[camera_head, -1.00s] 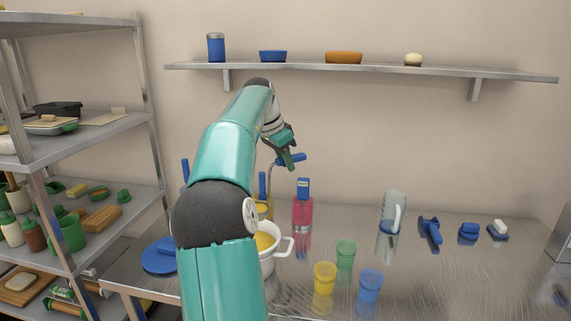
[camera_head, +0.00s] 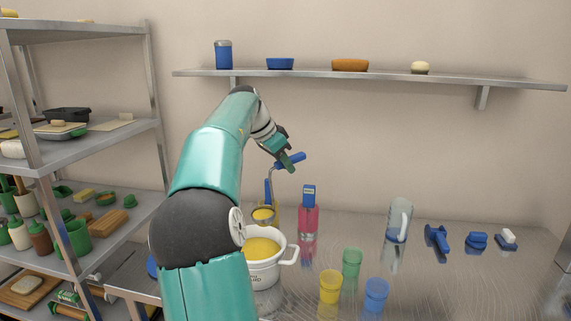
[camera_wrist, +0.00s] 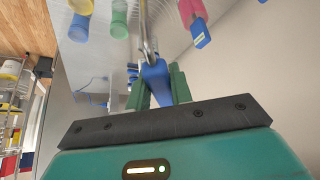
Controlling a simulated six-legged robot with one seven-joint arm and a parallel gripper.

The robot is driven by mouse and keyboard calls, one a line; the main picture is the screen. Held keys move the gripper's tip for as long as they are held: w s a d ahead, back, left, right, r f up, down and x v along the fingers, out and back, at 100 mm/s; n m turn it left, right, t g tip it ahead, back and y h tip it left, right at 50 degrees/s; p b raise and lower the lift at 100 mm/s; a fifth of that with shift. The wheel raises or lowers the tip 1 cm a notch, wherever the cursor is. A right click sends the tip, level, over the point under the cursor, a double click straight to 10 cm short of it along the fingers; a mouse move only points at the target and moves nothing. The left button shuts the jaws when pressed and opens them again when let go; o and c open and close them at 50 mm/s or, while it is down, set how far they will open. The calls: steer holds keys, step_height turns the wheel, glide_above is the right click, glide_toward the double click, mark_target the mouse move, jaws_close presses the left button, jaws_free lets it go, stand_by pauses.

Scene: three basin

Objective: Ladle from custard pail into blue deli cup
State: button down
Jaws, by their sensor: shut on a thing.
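The white custard pail (camera_head: 262,274) stands on the steel table, partly hidden behind my arm, with yellow custard (camera_head: 262,248) inside and a handle at its right. My gripper (camera_head: 287,162) is shut on the blue handle of the ladle (camera_head: 293,159), above and behind the pail. The handle also shows between my green fingers in the wrist view (camera_wrist: 155,82). Its metal shaft runs down to a dark-rimmed round bowl above the pail's far side; yellow shows within the rim, but I cannot tell whether it is custard. The blue deli cup (camera_head: 376,294) stands upright, front right of the pail.
A yellow cup (camera_head: 330,286) and a green cup (camera_head: 352,262) stand between pail and blue cup. A pink bottle (camera_head: 308,220) stands behind the pail. A clear pitcher (camera_head: 398,222) and blue brushes (camera_head: 438,240) are farther right. A wall shelf (camera_head: 370,77) hangs above; a rack (camera_head: 90,140) stands left.

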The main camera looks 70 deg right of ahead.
stand_by(0.3)
steer(key=shift+s+d+f+t+y, duration=0.4)
steer(key=shift+s+d, duration=0.1)
steer(key=shift+d, duration=0.1)
steer(key=shift+s+d+f+t+y, duration=0.3)
steer(key=shift+s+d+f+y, duration=0.1)
steer(key=shift+s+d, duration=0.15)
steer(key=shift+w+r, duration=0.1)
stand_by(0.5)
